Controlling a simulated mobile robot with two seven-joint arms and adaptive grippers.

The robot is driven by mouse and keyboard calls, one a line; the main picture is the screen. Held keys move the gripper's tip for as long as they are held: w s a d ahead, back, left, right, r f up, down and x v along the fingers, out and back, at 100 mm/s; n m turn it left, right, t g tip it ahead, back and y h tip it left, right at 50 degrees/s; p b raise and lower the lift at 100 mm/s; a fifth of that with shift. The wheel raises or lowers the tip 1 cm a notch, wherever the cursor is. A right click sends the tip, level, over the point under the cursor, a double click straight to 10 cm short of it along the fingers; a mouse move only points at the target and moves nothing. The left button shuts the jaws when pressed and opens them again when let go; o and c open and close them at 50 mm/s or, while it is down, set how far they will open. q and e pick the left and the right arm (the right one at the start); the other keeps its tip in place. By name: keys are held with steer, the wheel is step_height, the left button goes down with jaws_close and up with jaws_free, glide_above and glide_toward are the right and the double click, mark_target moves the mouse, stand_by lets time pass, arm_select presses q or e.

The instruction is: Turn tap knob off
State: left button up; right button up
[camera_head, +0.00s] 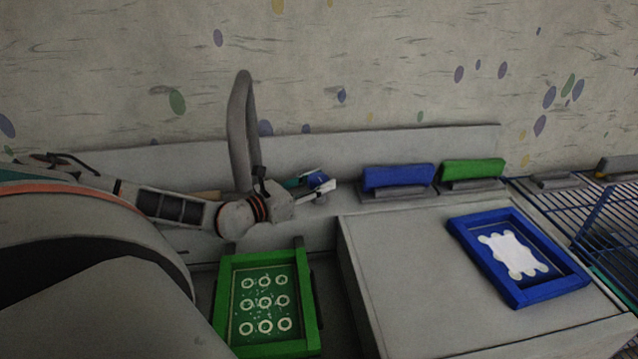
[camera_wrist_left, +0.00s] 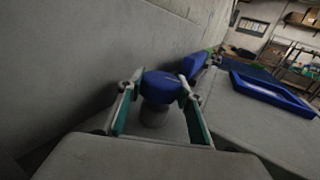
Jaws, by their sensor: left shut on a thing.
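A blue tap knob (camera_head: 316,179) sits on a short grey base at the back, near the wall-side ledge. It also shows in the left wrist view (camera_wrist_left: 162,87), between the two fingers. My left gripper (camera_head: 321,181) reaches in from the left and is shut on the knob, one finger at each side of it. A grey curved spout (camera_head: 241,130) rises behind my left wrist. Its lower end is hidden by the arm. My right gripper is not in view.
A green frame (camera_head: 264,302) with white rings lies below the left arm. A blue frame (camera_head: 518,257) with a white shape lies on the grey table (camera_head: 400,270). A blue block (camera_head: 398,177) and a green block (camera_head: 472,170) stand right of the knob. A blue wire rack (camera_head: 570,217) is far right.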

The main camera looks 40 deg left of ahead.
arm_select(q)
steer(key=o, duration=1.1)
steer(key=s, duration=0.4)
steer(key=s+a, duration=0.1)
steer(key=s, duration=0.3)
steer(key=s+a, duration=0.1)
steer(key=s, duration=0.3)
